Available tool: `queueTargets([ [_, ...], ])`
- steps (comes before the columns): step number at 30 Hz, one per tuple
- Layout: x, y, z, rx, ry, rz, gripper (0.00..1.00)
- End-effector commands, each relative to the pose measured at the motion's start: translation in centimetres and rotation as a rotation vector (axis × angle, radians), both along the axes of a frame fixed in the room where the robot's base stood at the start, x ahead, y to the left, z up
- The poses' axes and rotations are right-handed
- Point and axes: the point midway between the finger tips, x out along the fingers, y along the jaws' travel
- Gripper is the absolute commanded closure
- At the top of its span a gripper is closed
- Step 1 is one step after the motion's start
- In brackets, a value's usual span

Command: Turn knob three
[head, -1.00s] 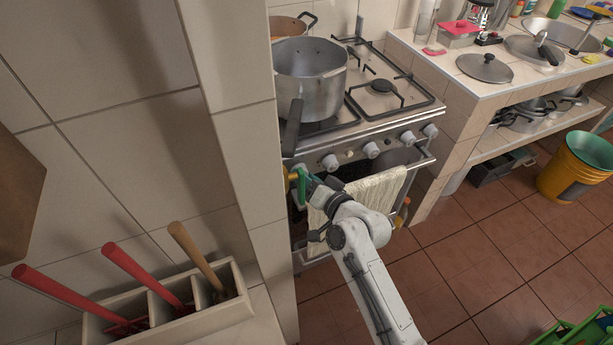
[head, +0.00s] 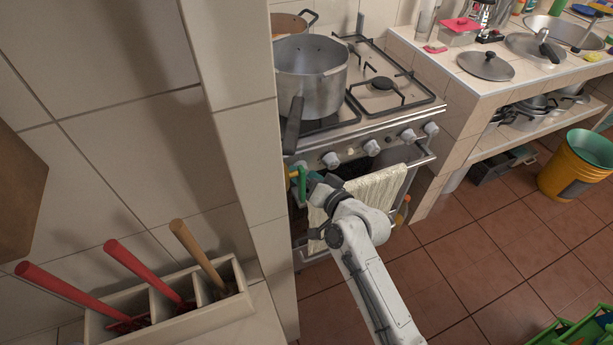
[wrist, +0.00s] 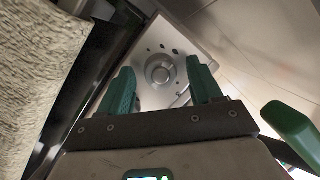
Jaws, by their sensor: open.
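The stove (head: 390,135) has several pale round knobs in a row on its front panel; knobs (head: 331,160), (head: 371,148), (head: 408,136) and (head: 430,128) show in the head view. I cannot tell which is knob three. My gripper (head: 300,180), with green fingers, is at the left end of the stove front, close to the pillar. In the wrist view my gripper (wrist: 160,68) is open. A round grey knob (wrist: 160,74) with dark marks around it appears between the fingers, beyond the tips. No contact with it is visible.
A cream towel (head: 375,190) hangs from the oven rail beside my arm; it fills the left of the wrist view. A tiled pillar (head: 240,130) stands close on the left. A large pot (head: 312,85) sits on the stove, its dark handle (head: 293,125) reaching out over the front.

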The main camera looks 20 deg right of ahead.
Motion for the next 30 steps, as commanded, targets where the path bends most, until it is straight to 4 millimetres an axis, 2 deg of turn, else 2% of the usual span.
queueTargets([
  [5,-0.2,-0.1,0.0,0.000,-0.001,-0.001,0.36],
  [8,-0.9,-0.3,0.1,0.001,0.001,-0.001,0.36],
  [21,-8.1,-2.1,1.4,0.000,0.000,-0.001,0.36],
  [25,-9.5,-2.4,1.7,0.002,0.000,0.000,0.36],
  [30,-10.3,-2.6,2.0,0.000,-0.001,-0.001,0.36],
])
